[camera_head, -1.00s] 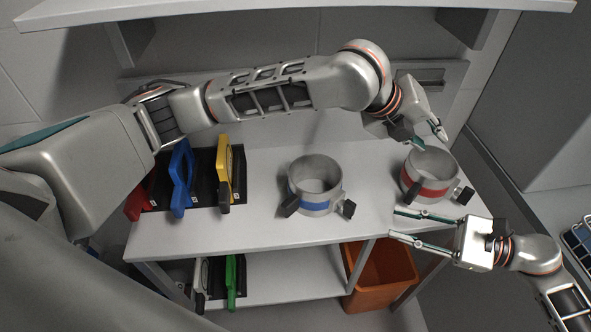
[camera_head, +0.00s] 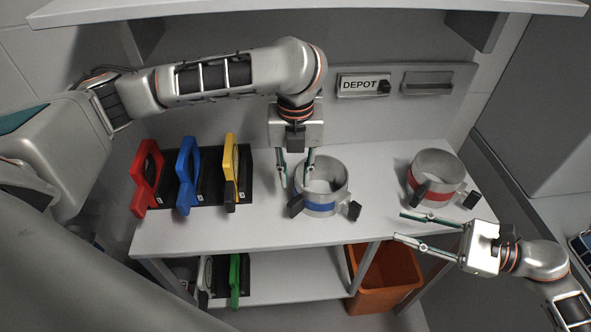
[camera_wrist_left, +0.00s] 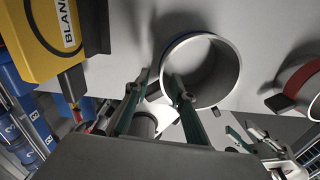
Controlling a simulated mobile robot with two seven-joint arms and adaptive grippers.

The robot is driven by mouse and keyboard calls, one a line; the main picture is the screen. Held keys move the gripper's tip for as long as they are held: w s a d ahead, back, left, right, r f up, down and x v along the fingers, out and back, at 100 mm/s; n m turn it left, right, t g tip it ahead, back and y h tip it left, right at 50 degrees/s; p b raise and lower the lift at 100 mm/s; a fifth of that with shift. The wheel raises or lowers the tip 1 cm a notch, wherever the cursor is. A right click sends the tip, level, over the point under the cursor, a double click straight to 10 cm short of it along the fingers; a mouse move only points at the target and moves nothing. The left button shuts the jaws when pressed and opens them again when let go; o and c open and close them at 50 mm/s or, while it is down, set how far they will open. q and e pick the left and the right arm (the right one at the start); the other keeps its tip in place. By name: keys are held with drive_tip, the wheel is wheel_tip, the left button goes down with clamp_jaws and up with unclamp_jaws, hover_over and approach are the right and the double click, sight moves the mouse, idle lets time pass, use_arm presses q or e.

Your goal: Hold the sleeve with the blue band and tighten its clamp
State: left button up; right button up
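The grey sleeve with the blue band (camera_head: 320,208) stands upright on the table, with dark clamp parts (camera_head: 355,211) at its front left and front right. Its round rim also shows in the left wrist view (camera_wrist_left: 233,66). My left gripper (camera_head: 295,183) is open and points down at the sleeve's left side. In the left wrist view one finger overlaps the sleeve's opening and the other is outside its left wall. I cannot tell whether they touch the wall. My right gripper (camera_head: 399,226) is open and empty, pointing left near the table's front edge, right of the sleeve.
A red-banded sleeve (camera_head: 436,179) stands at the table's right. Red (camera_head: 147,178), blue (camera_head: 187,176) and yellow (camera_head: 230,172) pieces stand in dark holders at the left. An orange bin (camera_head: 384,281) is below. A DEPOT panel (camera_head: 363,85) is on the back wall, under an overhanging shelf.

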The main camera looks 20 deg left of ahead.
use_arm(q)
wheel_tip(320, 180, down, 7)
drive_tip(key=shift+r, duration=0.1)
idle(0.3)
clamp_jaws()
idle(1.2)
